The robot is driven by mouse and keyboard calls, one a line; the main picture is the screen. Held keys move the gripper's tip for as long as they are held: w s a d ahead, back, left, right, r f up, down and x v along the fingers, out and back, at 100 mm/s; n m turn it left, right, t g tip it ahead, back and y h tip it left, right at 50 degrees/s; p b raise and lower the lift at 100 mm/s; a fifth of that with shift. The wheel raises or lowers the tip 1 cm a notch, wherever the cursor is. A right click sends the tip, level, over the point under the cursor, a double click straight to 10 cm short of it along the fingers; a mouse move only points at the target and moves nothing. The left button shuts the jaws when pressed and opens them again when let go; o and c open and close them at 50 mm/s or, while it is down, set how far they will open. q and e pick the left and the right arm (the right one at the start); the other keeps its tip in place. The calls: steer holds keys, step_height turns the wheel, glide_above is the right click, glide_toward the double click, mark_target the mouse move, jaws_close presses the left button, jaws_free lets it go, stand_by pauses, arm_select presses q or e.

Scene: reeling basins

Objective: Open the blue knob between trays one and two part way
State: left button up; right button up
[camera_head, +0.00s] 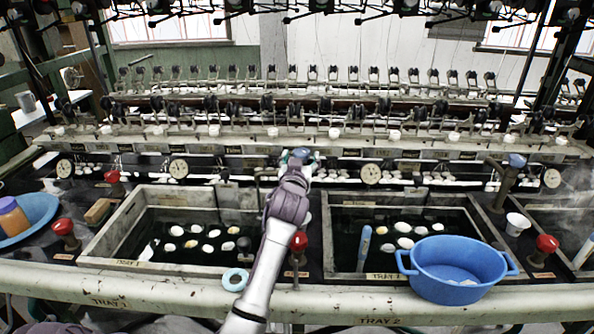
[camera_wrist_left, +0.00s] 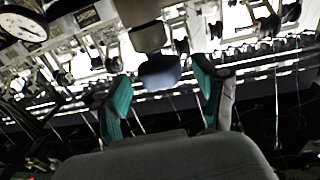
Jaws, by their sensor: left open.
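My left gripper (camera_head: 298,158) reaches over the gap between tray one (camera_head: 150,266) and tray two (camera_head: 398,275), up to the valve area behind them. It is open. In the left wrist view, the blue knob (camera_wrist_left: 160,72) shows between its two green-padded fingers, with a visible gap on each side. I cannot tell whether the fingertips reach past the knob. In the head view my gripper mostly hides this knob. My right gripper is not in view.
A red knob (camera_head: 298,241) stands between the trays, close to my left arm. A blue basin (camera_head: 458,262) sits at tray two's front right. Another blue knob (camera_head: 516,160) is right of tray two. Dial gauges (camera_head: 370,174) and the reeling frame line the back.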

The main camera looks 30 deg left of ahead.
arm_select(q)
steer(key=v, duration=0.9)
steer(key=shift+s+d, duration=0.25)
steer(key=shift+s, duration=0.1)
stand_by(1.4)
